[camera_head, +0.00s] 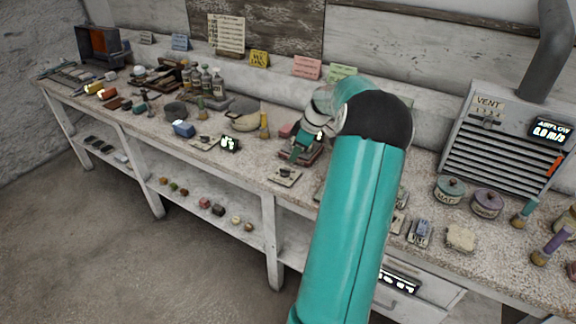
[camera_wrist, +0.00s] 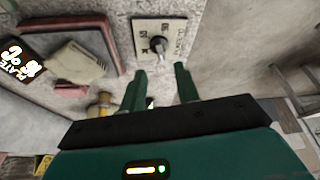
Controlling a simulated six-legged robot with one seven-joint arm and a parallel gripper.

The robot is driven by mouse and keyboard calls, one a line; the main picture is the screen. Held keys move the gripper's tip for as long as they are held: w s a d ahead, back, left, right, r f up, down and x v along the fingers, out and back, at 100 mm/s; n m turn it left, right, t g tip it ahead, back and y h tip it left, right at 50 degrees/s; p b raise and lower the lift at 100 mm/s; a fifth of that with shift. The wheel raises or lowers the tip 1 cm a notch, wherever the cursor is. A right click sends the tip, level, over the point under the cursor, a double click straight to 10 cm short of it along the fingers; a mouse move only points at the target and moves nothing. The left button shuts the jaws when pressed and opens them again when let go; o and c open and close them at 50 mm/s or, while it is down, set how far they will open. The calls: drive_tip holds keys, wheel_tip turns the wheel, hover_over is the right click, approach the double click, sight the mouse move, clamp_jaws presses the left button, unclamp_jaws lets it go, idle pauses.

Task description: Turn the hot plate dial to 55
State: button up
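The dial (camera_wrist: 158,45) is a dark knob on a cream plate (camera_wrist: 175,28) with markings, upper middle in the wrist view. In the head view the dial plate (camera_head: 285,177) lies near the bench's front edge. My gripper (camera_wrist: 160,69) has its two green fingers apart with nothing between the tips, pointing toward the dial and short of it. In the head view my gripper (camera_head: 297,153) is just behind the dial plate, partly hidden by my arm. A display marked PLATE °C (camera_wrist: 22,62) shows at the left; its number is hard to read.
Another dial plate (camera_head: 206,143) and a lit display (camera_head: 230,143) stand farther left on the bench. The vent box (camera_head: 510,135) stands at the right.

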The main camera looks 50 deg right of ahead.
sight(288, 169)
drive_tip(key=x, duration=0.7)
clamp_jaws()
